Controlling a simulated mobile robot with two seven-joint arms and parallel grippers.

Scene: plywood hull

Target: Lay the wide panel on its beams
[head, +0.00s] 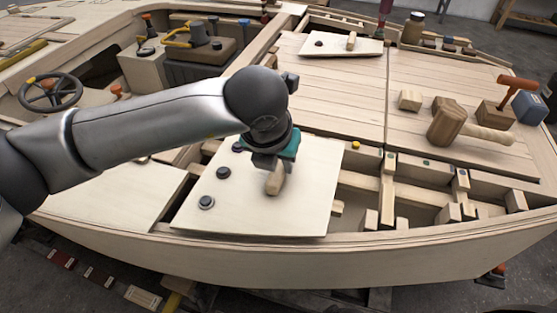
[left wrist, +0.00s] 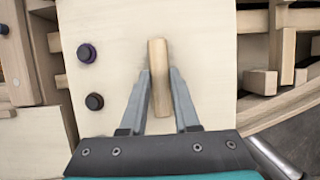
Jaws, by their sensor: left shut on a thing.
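The wide panel (head: 272,220) is a pale, flat board with a wooden handle (head: 275,180) in its middle and dark round knobs along its left side. My left gripper (head: 272,166) is shut on the handle, and its two fingers (left wrist: 160,95) flank it in the left wrist view. The panel (left wrist: 200,50) lies over the front part of the hull opening, its near edge close to the hull rim. I cannot tell whether it touches the beams beneath it. Beams (head: 388,185) show in the open bay to its right. My right gripper is not in view.
A smaller panel with a handle (head: 328,44) lies on the back deck. A wooden mallet (head: 465,126), a block (head: 410,100), an orange-handled tool (head: 515,85) and a blue block (head: 528,107) stand on the right deck. A steering wheel (head: 50,92) is at the left.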

